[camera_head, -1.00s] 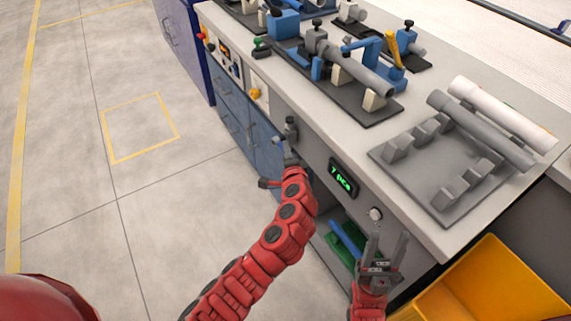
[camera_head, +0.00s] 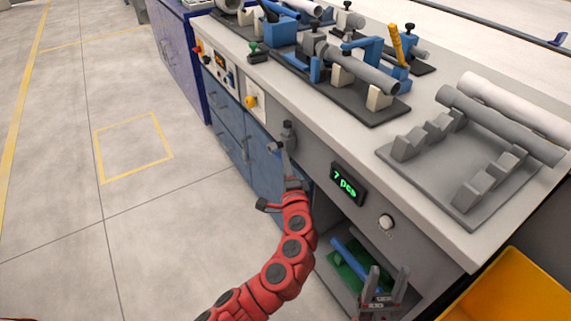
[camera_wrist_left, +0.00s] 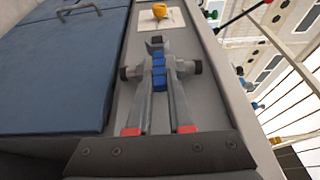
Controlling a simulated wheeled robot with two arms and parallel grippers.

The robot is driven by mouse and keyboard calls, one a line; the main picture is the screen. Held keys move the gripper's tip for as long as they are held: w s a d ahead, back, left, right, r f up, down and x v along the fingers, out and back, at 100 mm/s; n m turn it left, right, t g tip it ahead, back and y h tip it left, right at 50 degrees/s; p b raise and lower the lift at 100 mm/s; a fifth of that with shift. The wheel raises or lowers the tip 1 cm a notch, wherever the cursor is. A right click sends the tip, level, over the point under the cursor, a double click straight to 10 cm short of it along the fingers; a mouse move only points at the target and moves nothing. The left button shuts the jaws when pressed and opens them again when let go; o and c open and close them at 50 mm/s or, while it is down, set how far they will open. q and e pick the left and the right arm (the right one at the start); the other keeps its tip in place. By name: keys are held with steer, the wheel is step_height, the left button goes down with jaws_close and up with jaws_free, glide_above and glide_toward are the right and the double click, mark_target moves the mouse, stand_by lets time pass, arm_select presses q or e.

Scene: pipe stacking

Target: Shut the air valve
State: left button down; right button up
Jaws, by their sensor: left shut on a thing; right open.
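The air valve (camera_head: 289,131) is a small dark grey fitting on the bench's front panel, left of the green display. The left wrist view shows it close up, with dark round ends (camera_wrist_left: 194,67) and a blue handle (camera_wrist_left: 158,70). My left gripper (camera_head: 287,158) is at the valve. In the left wrist view its fingers (camera_wrist_left: 159,82) lie on both sides of the blue handle and are shut on it. The handle's far end is partly hidden by the fingers and valve body. My right gripper (camera_head: 386,276) is open and empty in front of the open shelf.
The display (camera_head: 346,182) and a round button (camera_head: 386,221) sit right of the valve. A yellow knob (camera_head: 250,101) is further left. Grey pipes (camera_head: 490,122) and a rack (camera_head: 440,185) lie on the bench top. A yellow bin (camera_head: 515,290) stands at lower right. The left floor is clear.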

arm_select(q)
steer(key=shift+a, duration=0.1)
steer(key=c, duration=0.8)
jaws_free()
steer(key=shift+w, duration=0.1)
steer(key=p+v, duration=0.1)
steer(key=v, duration=1.6)
steer(key=shift+s, duration=0.2)
steer(key=shift+d, duration=0.25)
